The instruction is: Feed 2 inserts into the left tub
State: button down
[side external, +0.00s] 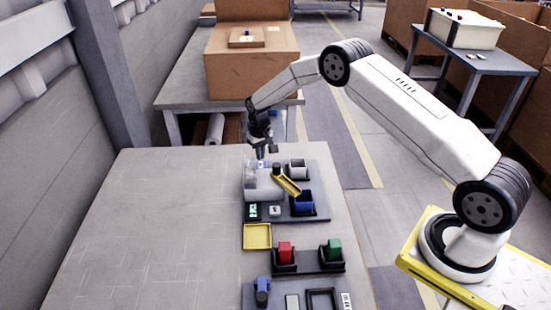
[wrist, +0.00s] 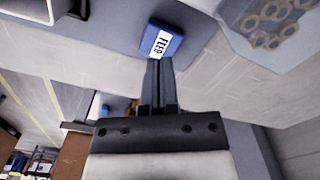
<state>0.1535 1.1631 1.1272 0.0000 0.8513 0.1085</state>
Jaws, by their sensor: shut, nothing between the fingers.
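My gripper (side external: 262,152) points down, shut and empty, over the far end of the feeder station. In the wrist view its fingertips (wrist: 158,64) are together at the near edge of a blue block marked FEED (wrist: 162,45); I cannot tell whether they touch it. A clear hopper (wrist: 270,25) with several ring-shaped inserts is to the right. A yellow chute (side external: 287,182) slopes towards the blue tub (side external: 304,204). A white tub (side external: 297,167) stands farther back; its rim shows in the wrist view (wrist: 38,12). Neither tub's inside is clear, and no left label shows.
A small green display (side external: 253,211) and a white button-like part (side external: 275,211) sit on the station's near edge. The table's left side (side external: 170,220) is clear.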

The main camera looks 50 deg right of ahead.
jog(key=shift+r, duration=2.05)
notch_tip(320, 180, up, 6)
send_over(261, 165)
dwell(0.4)
